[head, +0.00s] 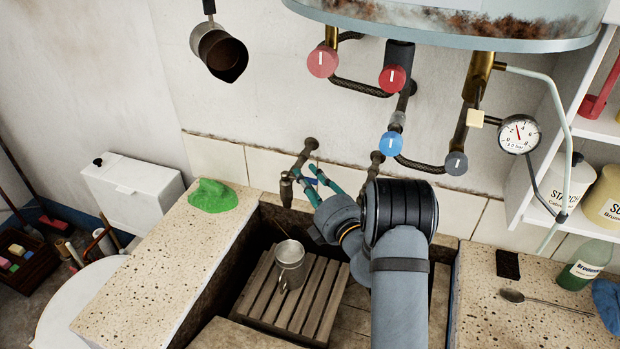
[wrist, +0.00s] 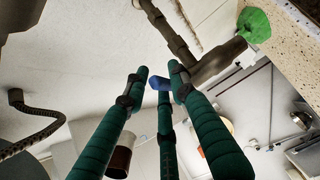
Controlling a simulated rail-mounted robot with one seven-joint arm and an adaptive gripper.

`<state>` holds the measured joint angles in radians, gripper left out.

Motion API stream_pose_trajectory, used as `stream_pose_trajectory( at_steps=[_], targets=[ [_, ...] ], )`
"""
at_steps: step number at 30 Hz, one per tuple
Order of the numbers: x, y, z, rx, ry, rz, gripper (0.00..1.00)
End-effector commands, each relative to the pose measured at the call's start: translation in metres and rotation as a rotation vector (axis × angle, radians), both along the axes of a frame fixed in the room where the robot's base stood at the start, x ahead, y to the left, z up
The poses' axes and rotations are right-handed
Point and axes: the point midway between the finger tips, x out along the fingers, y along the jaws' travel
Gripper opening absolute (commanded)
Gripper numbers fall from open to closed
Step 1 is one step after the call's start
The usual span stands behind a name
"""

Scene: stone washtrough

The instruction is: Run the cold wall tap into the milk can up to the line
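The milk can (head: 290,262), a small grey metal can with a handle, stands upright on the slatted wooden rack in the trough. The cold wall tap (head: 287,190) is a dark brass spout above and beside it on the tiled wall; I see no water from it. Its blue handle (head: 312,181) shows among my gripper's green fingers, and in the wrist view this blue handle (wrist: 160,83) lies between the fingertips. My gripper (head: 311,177) is open around the handle, with a gap between the fingers (wrist: 158,76); contact is unclear. No fill line is discernible.
The wooden rack (head: 262,303) lies inside the stone trough. A green cloth (head: 211,196) lies on the left ledge. A boiler with red, blue and grey knobs (head: 390,145) and a gauge (head: 519,134) hangs above. A spoon (head: 513,296) and green bottle (head: 584,266) are at right.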

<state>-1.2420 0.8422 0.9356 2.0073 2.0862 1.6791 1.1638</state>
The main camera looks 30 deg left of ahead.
Motion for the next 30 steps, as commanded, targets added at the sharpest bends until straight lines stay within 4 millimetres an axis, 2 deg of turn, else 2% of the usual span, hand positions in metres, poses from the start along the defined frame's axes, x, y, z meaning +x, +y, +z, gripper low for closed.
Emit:
stream_pose_trajectory(
  at_steps=[5,16,20,30],
  targets=[
    [0.0,0.0,0.0,0.001,0.001,0.0,0.36],
    [-0.004,-0.005,-0.001,-0.001,0.002,0.001,0.36],
    [-0.015,-0.021,-0.001,0.0,0.005,-0.002,0.36],
    [-0.056,-0.078,-0.001,0.0,0.005,-0.003,0.36]
  ],
)
